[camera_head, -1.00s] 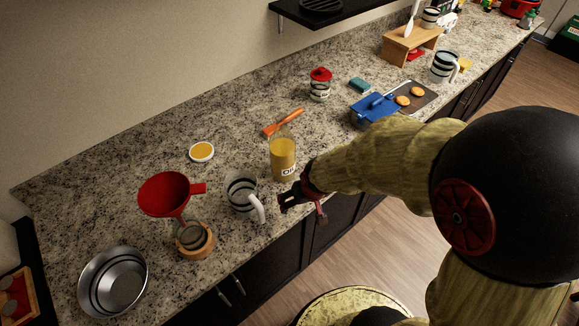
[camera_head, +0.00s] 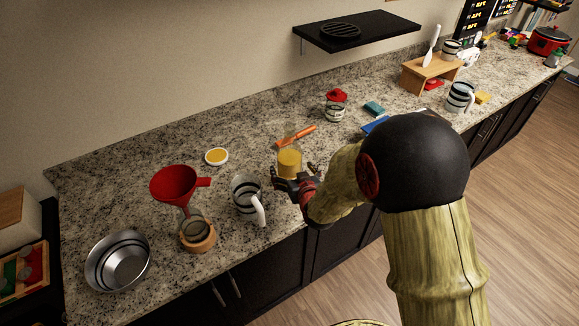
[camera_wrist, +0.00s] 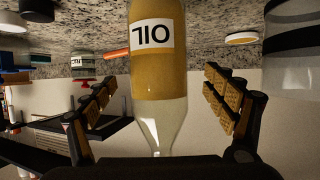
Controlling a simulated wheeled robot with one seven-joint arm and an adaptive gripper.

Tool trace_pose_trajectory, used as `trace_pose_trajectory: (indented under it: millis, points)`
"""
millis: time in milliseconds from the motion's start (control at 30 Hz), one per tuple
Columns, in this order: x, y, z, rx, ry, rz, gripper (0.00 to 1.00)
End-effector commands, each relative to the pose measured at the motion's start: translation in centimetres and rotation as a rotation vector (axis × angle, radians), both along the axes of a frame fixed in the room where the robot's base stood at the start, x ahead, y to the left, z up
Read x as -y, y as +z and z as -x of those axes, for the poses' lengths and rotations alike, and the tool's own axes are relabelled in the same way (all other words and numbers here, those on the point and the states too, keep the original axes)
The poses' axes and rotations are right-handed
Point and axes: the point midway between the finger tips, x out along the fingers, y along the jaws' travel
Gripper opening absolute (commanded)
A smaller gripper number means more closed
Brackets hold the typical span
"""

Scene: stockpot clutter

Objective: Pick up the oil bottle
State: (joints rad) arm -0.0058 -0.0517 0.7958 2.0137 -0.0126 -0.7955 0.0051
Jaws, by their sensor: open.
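The oil bottle (camera_head: 289,163) stands upright on the granite counter, a clear bottle of yellow oil with a white label. My gripper (camera_head: 294,176) is at its near side, and its dark fingers hide the bottle's lower part in the head view. In the wrist view the picture is upside down, and the oil bottle (camera_wrist: 158,70) with its "OIL" label lies between the two open fingers (camera_wrist: 160,108). Gaps show between the bottle and both finger pads.
A striped mug (camera_head: 246,196) stands close left of the bottle. A red funnel (camera_head: 175,186) over a jar, a metal bowl (camera_head: 118,262) and a yellow-topped dish (camera_head: 216,157) are further left. An orange utensil (camera_head: 296,136) and a red-lidded jar (camera_head: 336,105) are behind.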

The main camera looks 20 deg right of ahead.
Motion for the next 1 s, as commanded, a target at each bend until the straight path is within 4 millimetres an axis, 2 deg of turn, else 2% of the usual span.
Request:
trace_pose_trajectory:
  millis: [200, 400, 700, 1000]
  points:
    - [0.2, -1.6, -2.1, -0.003, -0.001, 0.000, 0.85]
    - [0.1, -2.5, -4.1, -0.001, 0.000, -0.001, 0.85]
    - [0.1, -2.5, -4.4, -0.001, 0.001, -0.001, 0.85]
    - [0.1, -2.5, -4.4, -0.001, 0.001, -0.001, 0.69]
